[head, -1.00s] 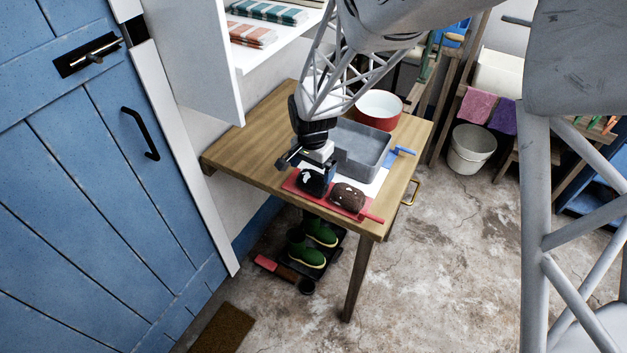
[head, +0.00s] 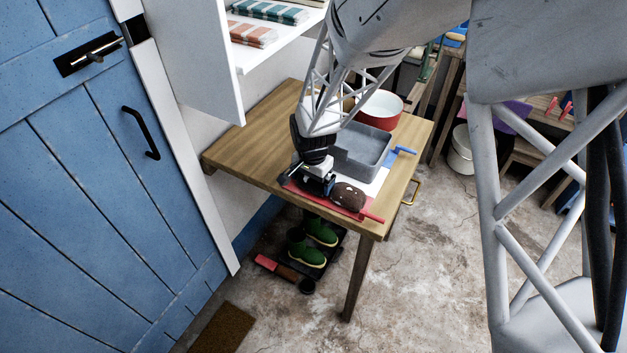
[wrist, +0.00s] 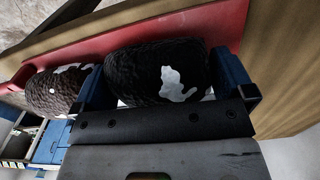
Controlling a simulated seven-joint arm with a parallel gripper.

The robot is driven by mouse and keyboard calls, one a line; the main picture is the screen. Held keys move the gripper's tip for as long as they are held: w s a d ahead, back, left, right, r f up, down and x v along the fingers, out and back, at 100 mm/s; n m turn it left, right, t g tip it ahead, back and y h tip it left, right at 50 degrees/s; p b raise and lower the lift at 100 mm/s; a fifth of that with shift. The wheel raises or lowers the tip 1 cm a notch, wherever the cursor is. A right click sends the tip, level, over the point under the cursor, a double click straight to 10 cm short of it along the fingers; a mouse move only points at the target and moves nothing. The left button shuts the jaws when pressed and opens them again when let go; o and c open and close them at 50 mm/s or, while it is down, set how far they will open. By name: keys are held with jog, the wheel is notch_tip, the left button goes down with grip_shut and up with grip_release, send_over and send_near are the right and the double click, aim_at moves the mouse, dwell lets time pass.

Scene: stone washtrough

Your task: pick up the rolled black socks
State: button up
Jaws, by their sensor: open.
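The rolled black socks (wrist: 150,72), dark knit with white patches, lie on a red tray (wrist: 165,22) in the wrist view. My gripper (wrist: 163,82) is open, with one blue finger on the left side of the roll and one on the right. I cannot tell whether either finger touches it. In the head view my gripper (head: 316,184) is low over the left part of the tray (head: 349,211) and hides most of the black roll. A brown roll with white spots (head: 347,196) lies just right of it; it also shows in the wrist view (wrist: 52,92).
A grey basin (head: 343,166) stands right behind the tray on the wooden table (head: 255,145). A red bowl with a white inside (head: 379,120) is farther back. A blue handle (head: 402,150) lies right of the basin. The table's left part is clear. A white cabinet (head: 205,60) hangs above.

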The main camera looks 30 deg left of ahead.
jog(key=shift+c, duration=0.3)
jog(key=c, duration=0.6)
jog(key=shift+r, duration=5.05)
jog(key=shift+w, duration=0.1)
jog(key=w+d+r+m, duration=0.1)
jog(key=w+r, duration=0.1)
jog(key=w, duration=1.1)
jog(key=w+d+r+m, duration=0.1)
jog(key=w+r+m, duration=0.1)
jog(key=w, duration=1)
jog(key=w+d+r+m, duration=0.2)
jog(key=w, duration=1.1)
jog(key=shift+w+r, duration=0.1)
jog(key=shift+w, duration=0.25)
